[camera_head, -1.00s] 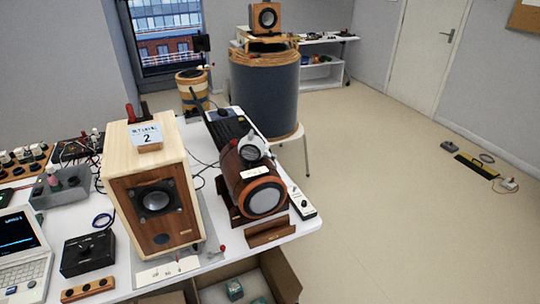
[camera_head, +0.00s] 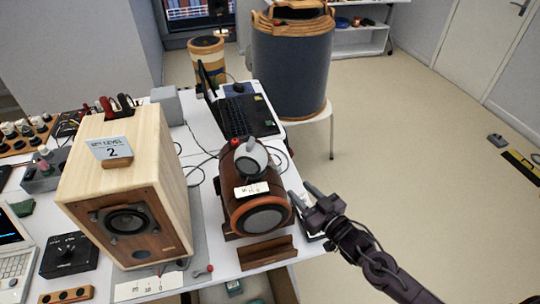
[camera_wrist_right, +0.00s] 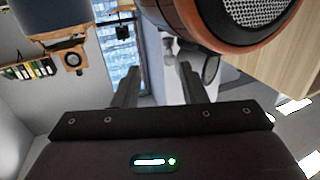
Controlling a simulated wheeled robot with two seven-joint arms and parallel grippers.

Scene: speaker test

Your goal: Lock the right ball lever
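A small lever with a red ball tip (camera_head: 209,269) stands at the front edge of the table, to the right of a white label card (camera_head: 150,286). It lies below and between the wooden box speaker (camera_head: 130,200) and the brown barrel-shaped speaker (camera_head: 258,200). Whether it is locked is too small to tell. My right gripper (camera_head: 302,198) is to the right of the barrel speaker, well right of the lever. Its two fingers are apart and nothing is held; the wrist view shows the open fingers (camera_wrist_right: 160,90) near the barrel speaker (camera_wrist_right: 225,25). My left gripper is out of view.
A black laptop (camera_head: 245,115) and cables lie behind the barrel speaker. A wooden block (camera_head: 266,252) stands before it at the table edge. A black knob box (camera_head: 70,255) and a white laptop (camera_head: 15,265) are at left. Open floor (camera_head: 430,150) is on the right.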

